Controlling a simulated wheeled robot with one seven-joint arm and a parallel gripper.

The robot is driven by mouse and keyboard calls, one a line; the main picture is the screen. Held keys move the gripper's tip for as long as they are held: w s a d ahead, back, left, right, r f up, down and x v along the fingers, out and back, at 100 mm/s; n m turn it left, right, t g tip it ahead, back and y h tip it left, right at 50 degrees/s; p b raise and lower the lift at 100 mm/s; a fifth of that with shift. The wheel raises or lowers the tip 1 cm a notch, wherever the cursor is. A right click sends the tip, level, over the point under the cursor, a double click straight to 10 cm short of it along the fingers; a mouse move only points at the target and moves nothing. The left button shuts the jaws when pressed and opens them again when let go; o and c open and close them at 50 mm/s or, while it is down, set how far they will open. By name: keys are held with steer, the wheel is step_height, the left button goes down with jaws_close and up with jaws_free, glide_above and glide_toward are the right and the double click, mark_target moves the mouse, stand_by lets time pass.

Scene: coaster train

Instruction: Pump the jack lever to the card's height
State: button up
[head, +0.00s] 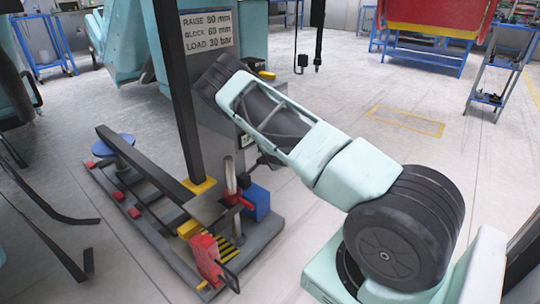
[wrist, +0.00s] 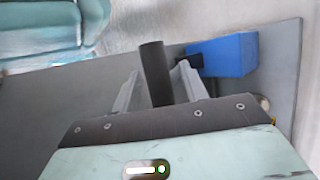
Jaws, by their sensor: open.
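The card (head: 207,30) is on a grey panel and reads RAISE 80 mm, BLOCK 60 mm, LOAD 30 bar. The jack's grey base (head: 140,235) lies on the floor below it. A tall dark bar (head: 180,90) rises from a yellow collar (head: 198,186) on the jack; I cannot tell for sure whether it is the lever. In the wrist view my gripper (wrist: 158,72) is open, its two pale fingers on either side of a dark round bar (wrist: 153,65), with gaps visible. In the head view my gripper's fingers are hidden.
A blue block (head: 257,201) stands at the jack's right and shows in the wrist view (wrist: 222,55). A red block (head: 205,257) is at the jack's front. A black strap (head: 45,220) lies at left. The floor at right is largely clear.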

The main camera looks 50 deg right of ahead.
steer(key=p+v, duration=0.4)
steer(key=v, duration=1.2)
steer(key=shift+s+r+p, duration=0.2)
steer(key=shift+s+p, duration=0.1)
steer(key=shift+p, duration=0.1)
steer(key=shift+a, duration=0.1)
